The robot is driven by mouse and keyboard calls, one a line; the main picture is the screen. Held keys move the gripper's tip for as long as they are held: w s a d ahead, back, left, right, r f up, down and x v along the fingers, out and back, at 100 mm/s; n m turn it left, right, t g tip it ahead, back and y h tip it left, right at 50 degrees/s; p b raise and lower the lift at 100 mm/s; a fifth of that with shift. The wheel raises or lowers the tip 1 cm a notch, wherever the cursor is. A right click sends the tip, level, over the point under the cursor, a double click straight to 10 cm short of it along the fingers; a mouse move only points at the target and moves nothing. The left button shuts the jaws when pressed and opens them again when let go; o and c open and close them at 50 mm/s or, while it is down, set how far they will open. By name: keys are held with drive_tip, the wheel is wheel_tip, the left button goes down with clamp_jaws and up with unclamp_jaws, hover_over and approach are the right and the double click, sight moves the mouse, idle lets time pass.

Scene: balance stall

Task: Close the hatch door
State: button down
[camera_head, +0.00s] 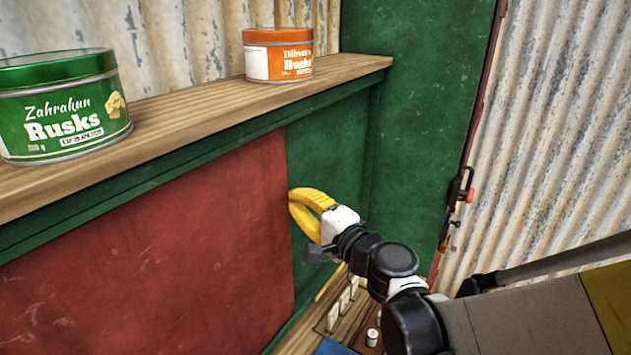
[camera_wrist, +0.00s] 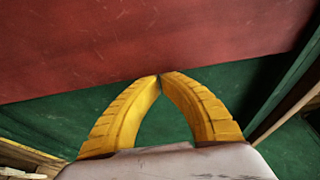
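A flat red panel (camera_head: 150,250), which appears to be the hatch door, covers the left part of the green front below the wooden shelf. Its right edge stands beside green surface, and I cannot tell how far it is open. The red panel (camera_wrist: 150,40) fills the top of the wrist view. My gripper (camera_head: 292,200) has yellow fingers and is at the panel's right edge. In the wrist view the fingertips (camera_wrist: 160,75) meet with nothing seen between them, at or very near the panel's edge. Whether they touch it is not clear.
A wooden shelf (camera_head: 200,118) above holds a green rusks tin (camera_head: 60,110) and an orange tin (camera_head: 278,55). A green upright panel (camera_head: 420,100) with a dark latch (camera_head: 457,195) stands at right. Small pale blocks (camera_head: 343,303) sit on a wooden surface below my arm.

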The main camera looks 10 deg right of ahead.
sight(277, 212)
drive_tip(key=s+a, duration=0.3)
drive_tip(key=shift+s+a, duration=0.35)
drive_tip(key=shift+a, duration=0.05)
drive_tip(key=shift+s, duration=0.1)
